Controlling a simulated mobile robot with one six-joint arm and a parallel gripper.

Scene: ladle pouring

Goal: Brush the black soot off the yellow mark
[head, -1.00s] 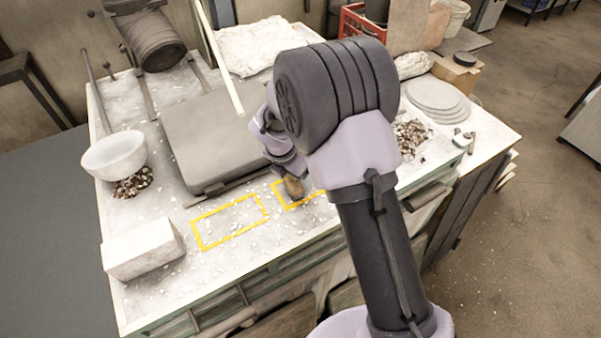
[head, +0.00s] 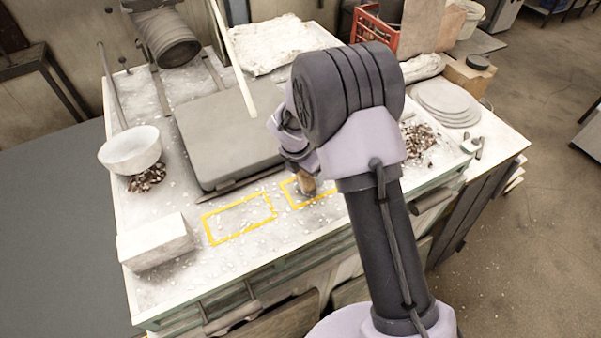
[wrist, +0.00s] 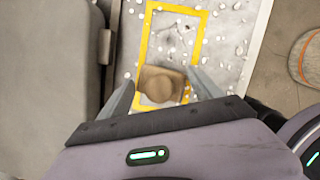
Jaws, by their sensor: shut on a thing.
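A brown wooden-looking brush (wrist: 160,82) is between the fingers of my gripper (wrist: 164,86) in the wrist view. It also shows in the head view (head: 307,184), low over or on the right yellow outline (head: 291,198). I cannot tell whether it touches the surface. That outline also shows in the wrist view (wrist: 201,38), with the brush over its near end. A second yellow outline (head: 240,219) lies to the left, uncovered, with pale chips in it. I see no clear black soot; the brush and arm hide part of the right outline.
A grey slab (head: 225,138) lies behind the outlines. A white block (head: 155,241) and a white bowl (head: 130,149) stand at the left. Grey discs (head: 444,100) and a pile of chips (head: 418,142) are at the right. The bench's front edge is close.

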